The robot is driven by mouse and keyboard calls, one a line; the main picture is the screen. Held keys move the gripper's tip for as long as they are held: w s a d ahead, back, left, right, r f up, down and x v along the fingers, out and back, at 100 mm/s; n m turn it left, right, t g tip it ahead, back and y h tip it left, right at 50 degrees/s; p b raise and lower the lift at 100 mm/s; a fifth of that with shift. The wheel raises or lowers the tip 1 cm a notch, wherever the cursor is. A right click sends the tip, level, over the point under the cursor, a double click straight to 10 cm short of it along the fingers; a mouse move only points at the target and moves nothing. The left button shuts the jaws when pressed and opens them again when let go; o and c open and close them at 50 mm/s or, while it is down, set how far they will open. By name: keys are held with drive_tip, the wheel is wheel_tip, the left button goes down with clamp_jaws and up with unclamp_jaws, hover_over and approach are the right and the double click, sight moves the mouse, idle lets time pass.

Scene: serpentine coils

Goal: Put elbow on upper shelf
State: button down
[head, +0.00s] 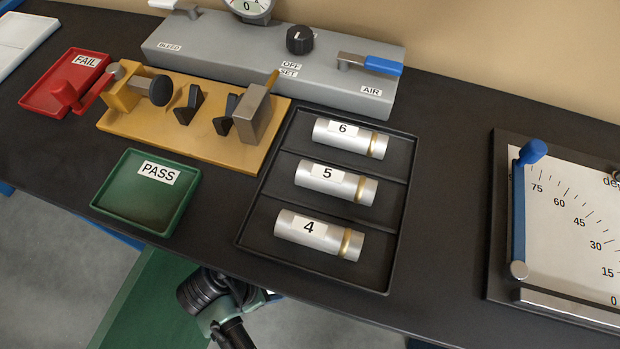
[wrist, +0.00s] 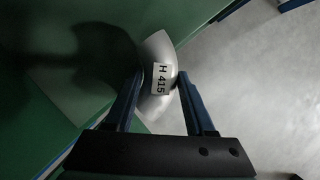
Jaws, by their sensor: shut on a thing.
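In the wrist view, a silver-grey curved elbow (wrist: 157,50) with a white label reading H 415 sits between the two blue fingers of my gripper (wrist: 159,80). The fingers are shut on its sides. A green surface (wrist: 95,90) lies behind it, with a dark shadow across it; I cannot tell how far the elbow is from this surface. In the head view, part of my arm shows below the table's front edge, and the elbow and fingers cannot be made out there. I cannot identify the upper shelf in either view.
The dark table (head: 450,150) carries a black tray (head: 397,225) of numbered cylinders, a green PASS tray (head: 140,205), a red FAIL tray (head: 60,90), a yellow fixture (head: 240,155), a grey air panel (head: 220,45) and a dial board (head: 570,215). A green surface (head: 150,295) lies below the table.

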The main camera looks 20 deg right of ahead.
drive_tip(key=d, duration=0.3)
drive_tip(key=w+d, duration=0.1)
drive_tip(key=d, duration=0.2)
drive_tip(key=w+d, duration=0.1)
drive_tip(key=d, duration=0.2)
drive_tip(key=shift+d, duration=0.25)
drive_tip(key=d, duration=0.3)
drive_tip(key=w+d+f+b, duration=0.1)
drive_tip(key=shift+d, duration=0.15)
drive_tip(key=shift+f, duration=0.2)
drive_tip(key=shift+f, duration=0.1)
drive_tip(key=shift+c, duration=1.2)
unclamp_jaws()
drive_tip(key=shift+f, duration=0.1)
drive_tip(key=p+v, duration=0.1)
drive_tip(key=v, duration=0.2)
drive_tip(key=shift+w, duration=0.1)
drive_tip(key=s+a, duration=0.1)
drive_tip(key=a, duration=0.7)
drive_tip(key=s+a, duration=0.1)
drive_tip(key=a, duration=0.3)
drive_tip(key=shift+s, duration=0.35)
